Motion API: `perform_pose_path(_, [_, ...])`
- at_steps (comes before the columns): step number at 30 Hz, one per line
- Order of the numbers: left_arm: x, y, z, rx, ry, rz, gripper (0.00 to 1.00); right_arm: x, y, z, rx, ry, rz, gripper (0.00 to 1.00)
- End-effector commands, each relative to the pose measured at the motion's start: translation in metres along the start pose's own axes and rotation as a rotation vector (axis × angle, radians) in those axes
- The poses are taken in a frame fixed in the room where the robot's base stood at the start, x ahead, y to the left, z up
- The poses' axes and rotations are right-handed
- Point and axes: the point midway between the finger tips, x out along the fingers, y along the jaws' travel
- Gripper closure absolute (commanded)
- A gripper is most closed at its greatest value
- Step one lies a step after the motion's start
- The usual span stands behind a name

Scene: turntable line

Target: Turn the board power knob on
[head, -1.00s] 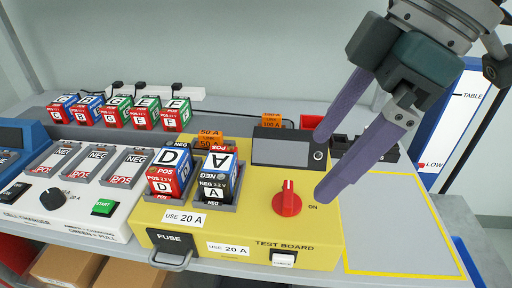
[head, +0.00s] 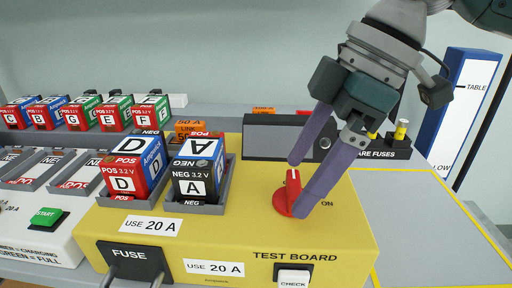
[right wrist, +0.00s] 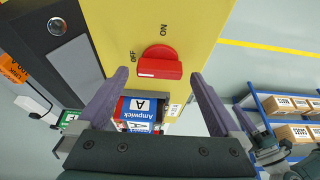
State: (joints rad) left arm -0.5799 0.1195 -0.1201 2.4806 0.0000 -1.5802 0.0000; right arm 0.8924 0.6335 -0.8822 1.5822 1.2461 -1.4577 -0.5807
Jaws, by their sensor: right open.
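The red power knob (head: 290,196) is on the yellow test board (head: 225,240). Its grip stands upright in the head view, with its white mark at the top and ON printed to its right. In the right wrist view the knob (right wrist: 160,62) has its mark on the left side, by the word OFF. My right gripper (head: 300,187) is open at the knob, one finger behind it and one at its right front, partly covering it. In the right wrist view the knob lies just past the gap between the fingertips (right wrist: 160,76). Contact cannot be told.
Cells D (head: 125,180) and A (head: 195,180) sit in the board's holders left of the knob. A grey display box (head: 275,137) stands behind it. A spare-fuse holder (head: 392,148) is behind right. The yellow-outlined area (head: 420,215) at right is bare.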

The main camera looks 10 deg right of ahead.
Motion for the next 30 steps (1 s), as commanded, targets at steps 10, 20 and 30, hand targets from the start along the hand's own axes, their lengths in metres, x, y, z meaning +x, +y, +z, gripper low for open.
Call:
perform_pose_path(10, [0.0021,0.0000,0.0009,0.000,0.000,0.000,1.00,0.0125,0.0000,0.0000,0.000,-0.001,0.001,0.00])
perform_pose_path(20, [0.0022,0.0000,0.0010,0.000,-0.001,0.000,1.00,0.0121,0.0000,0.0002,0.000,-0.001,0.001,0.29])
perform_pose_path(30, [0.0023,0.0000,0.0011,0.001,-0.001,0.000,1.00,0.0120,-0.0001,0.0001,0.000,-0.001,0.000,0.68])
